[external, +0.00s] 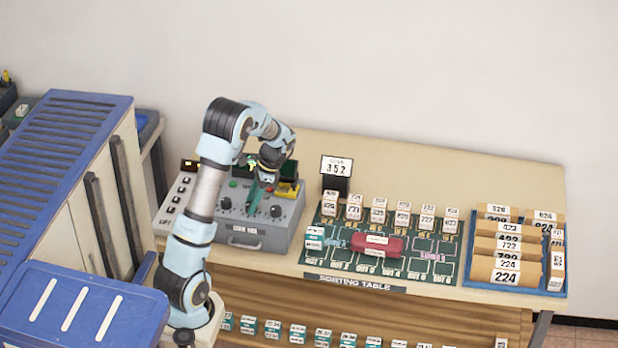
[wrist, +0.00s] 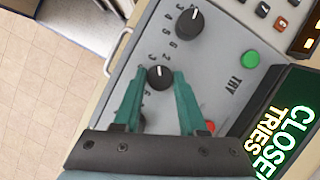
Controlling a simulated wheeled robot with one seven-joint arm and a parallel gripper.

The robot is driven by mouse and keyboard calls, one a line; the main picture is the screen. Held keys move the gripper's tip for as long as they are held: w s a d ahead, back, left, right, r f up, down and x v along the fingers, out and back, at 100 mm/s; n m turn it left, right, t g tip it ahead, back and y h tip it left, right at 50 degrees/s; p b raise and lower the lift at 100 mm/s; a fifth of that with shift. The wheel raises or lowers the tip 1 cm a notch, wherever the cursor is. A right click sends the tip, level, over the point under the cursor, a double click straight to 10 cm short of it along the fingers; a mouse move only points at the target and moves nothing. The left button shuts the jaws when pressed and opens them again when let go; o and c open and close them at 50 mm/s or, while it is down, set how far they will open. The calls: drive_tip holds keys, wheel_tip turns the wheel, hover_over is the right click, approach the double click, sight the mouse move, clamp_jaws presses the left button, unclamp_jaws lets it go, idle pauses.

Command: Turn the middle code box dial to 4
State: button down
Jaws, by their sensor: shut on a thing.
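The grey code box (external: 245,236) stands on the left of the table with a row of black dials. In the wrist view, the middle dial (wrist: 160,77) sits between the teal fingertips of my gripper (wrist: 159,79), which is shut on it. Its white pointer mark faces the top of that picture; the number it points to cannot be read clearly. Another dial (wrist: 190,22) is above it, and a third is partly hidden behind my fingers. In the external view, my gripper (external: 257,205) comes down on the box between the two outer dials and hides the middle one.
A green TRY button (wrist: 250,60) and a red button (wrist: 210,126) are beside the dials. The screen (wrist: 283,125) reads "CLOSE" and "TRIES", cut off. A sign (external: 337,167) shows 352. The sorting board (external: 310,254) with blocks is right of the box.

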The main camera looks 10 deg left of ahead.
drive_tip(key=n+g+p, duration=0.1)
drive_tip(key=n, duration=0.2)
drive_tip(key=n+h+p, duration=0.1)
drive_tip(key=n+p, duration=0.1)
drive_tip(key=shift+w+a+r+n+g, duration=0.1)
drive_tip(key=shift+w+n+g, duration=0.05)
drive_tip(key=shift+n+g, duration=0.25)
drive_tip(key=n+h, duration=0.1)
drive_tip(key=n, duration=0.1)
drive_tip(key=n+h+p, duration=0.1)
drive_tip(key=n, duration=0.2)
drive_tip(key=shift+a+g+p, duration=0.1)
drive_tip(key=shift+g+p, duration=0.2)
drive_tip(key=shift+g, duration=0.1)
drive_tip(key=shift+c, duration=2.3)
unclamp_jaws()
drive_tip(key=shift+w, duration=0.1)
drive_tip(key=a+b+v, duration=0.1)
drive_tip(key=b+v, duration=0.1)
drive_tip(key=v, duration=0.8)
drive_tip(key=shift+d+r, duration=0.3)
drive_tip(key=shift+d, duration=0.05)
drive_tip(key=shift+w, duration=0.15)
